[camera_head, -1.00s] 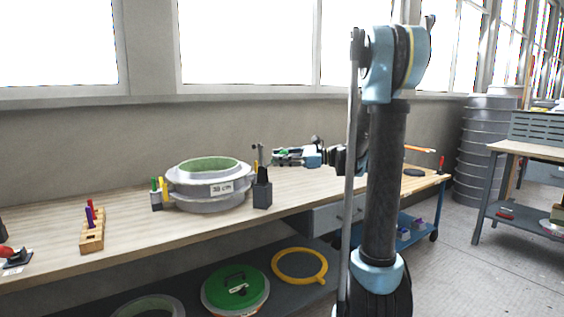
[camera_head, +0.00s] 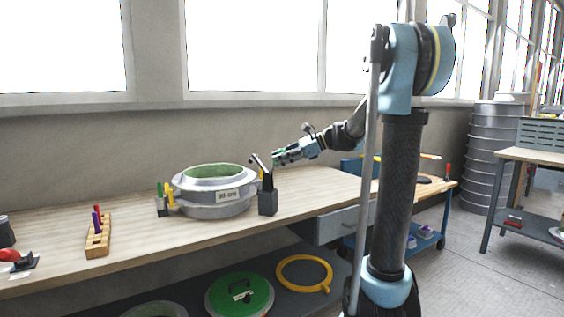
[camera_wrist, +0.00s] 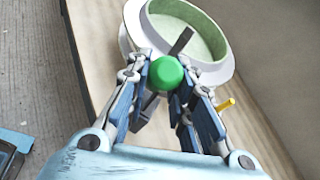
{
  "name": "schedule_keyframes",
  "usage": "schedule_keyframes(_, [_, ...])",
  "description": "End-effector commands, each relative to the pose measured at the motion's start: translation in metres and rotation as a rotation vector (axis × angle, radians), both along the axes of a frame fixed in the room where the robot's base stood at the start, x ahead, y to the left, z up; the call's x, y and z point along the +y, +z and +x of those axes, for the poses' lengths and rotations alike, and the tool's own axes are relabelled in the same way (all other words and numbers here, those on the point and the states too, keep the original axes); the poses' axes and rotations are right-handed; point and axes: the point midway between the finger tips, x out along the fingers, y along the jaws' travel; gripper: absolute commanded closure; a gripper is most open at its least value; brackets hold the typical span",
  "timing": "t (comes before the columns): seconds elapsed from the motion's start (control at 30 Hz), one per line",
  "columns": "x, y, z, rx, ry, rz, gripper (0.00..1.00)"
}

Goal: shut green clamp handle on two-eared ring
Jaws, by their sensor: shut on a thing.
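The two-eared ring (camera_head: 215,207) is a round grey mould with a pale green inside and a size label, standing on the bench; it also shows in the wrist view (camera_wrist: 228,72). My gripper (camera_head: 276,162) is at its right side, above a dark block (camera_head: 268,203) there. In the wrist view my gripper (camera_wrist: 168,82) is shut on a round green knob (camera_wrist: 166,73), the end of the green clamp handle. A dark bar (camera_wrist: 181,41) stands beyond the knob, over the ring's edge. In the head view the bar (camera_head: 257,160) leans; the clamp's lower part is mostly hidden.
A small holder with green and yellow sticks (camera_head: 164,195) stands left of the ring. A wooden rack (camera_head: 98,240) and a red-handled tool (camera_head: 12,257) lie farther left. A green lid (camera_head: 240,296) and yellow ring (camera_head: 304,274) are on the lower shelf. Bench right of the block is fairly clear.

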Motion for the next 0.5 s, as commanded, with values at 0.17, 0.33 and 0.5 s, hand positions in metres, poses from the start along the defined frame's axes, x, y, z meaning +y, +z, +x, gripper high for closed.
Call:
schedule_keyframes(0.17, [0.0001, 0.0008, 0.0013, -0.001, -0.002, 0.003, 0.58])
schedule_keyframes(0.33, [0.0000, 0.0005, 0.0007, -0.001, -0.001, 0.002, 0.58])
schedule_keyframes(0.5, [-0.0007, 0.0005, 0.0004, -0.001, -0.001, 0.002, 0.58])
